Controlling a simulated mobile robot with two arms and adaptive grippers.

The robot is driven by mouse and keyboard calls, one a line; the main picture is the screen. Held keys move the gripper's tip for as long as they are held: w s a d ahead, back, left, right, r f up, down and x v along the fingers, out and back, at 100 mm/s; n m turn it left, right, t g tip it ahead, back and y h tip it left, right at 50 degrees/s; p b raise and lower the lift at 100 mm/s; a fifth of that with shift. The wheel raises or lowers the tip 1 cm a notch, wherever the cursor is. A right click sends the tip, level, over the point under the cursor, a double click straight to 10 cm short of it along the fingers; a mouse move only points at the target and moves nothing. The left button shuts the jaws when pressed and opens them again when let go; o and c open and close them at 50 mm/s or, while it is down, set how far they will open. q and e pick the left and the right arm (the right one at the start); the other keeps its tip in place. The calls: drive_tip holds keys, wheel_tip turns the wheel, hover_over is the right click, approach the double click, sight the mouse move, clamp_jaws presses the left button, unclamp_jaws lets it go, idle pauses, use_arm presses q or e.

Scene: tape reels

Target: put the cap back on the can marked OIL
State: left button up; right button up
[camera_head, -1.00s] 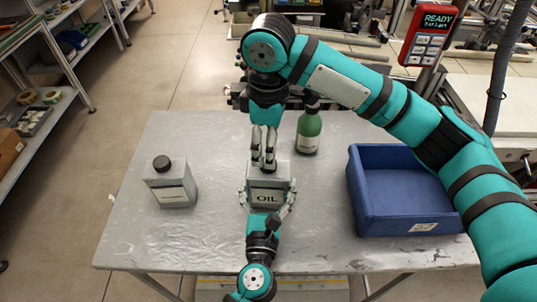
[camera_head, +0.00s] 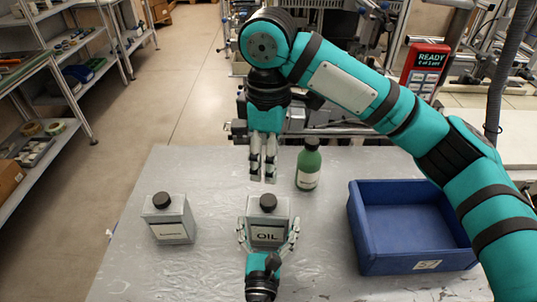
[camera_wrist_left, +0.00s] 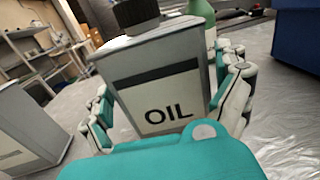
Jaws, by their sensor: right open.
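The grey can marked OIL (camera_head: 268,235) stands upright on the table. A black cap (camera_head: 268,202) sits on its top. In the left wrist view, the can (camera_wrist_left: 160,85) fills the middle, and the cap (camera_wrist_left: 135,15) is partly cut off by the top edge. My left gripper (camera_head: 267,230) is at the front of the can, with its fingers closed against both sides. My right gripper (camera_head: 263,178) hangs above and behind the can, pointing down, open and empty, clear of the cap.
Another grey can (camera_head: 169,222) with a black cap stands to the left. A green bottle (camera_head: 308,165) stands behind right. A blue bin (camera_head: 412,262) sits on the right of the table (camera_head: 120,270). A red panel (camera_head: 425,65) reads READY.

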use_arm(q)
drive_tip(key=s, duration=0.8)
drive_tip(key=s+a, duration=0.1)
drive_tip(key=s, duration=0.3)
idle(0.3)
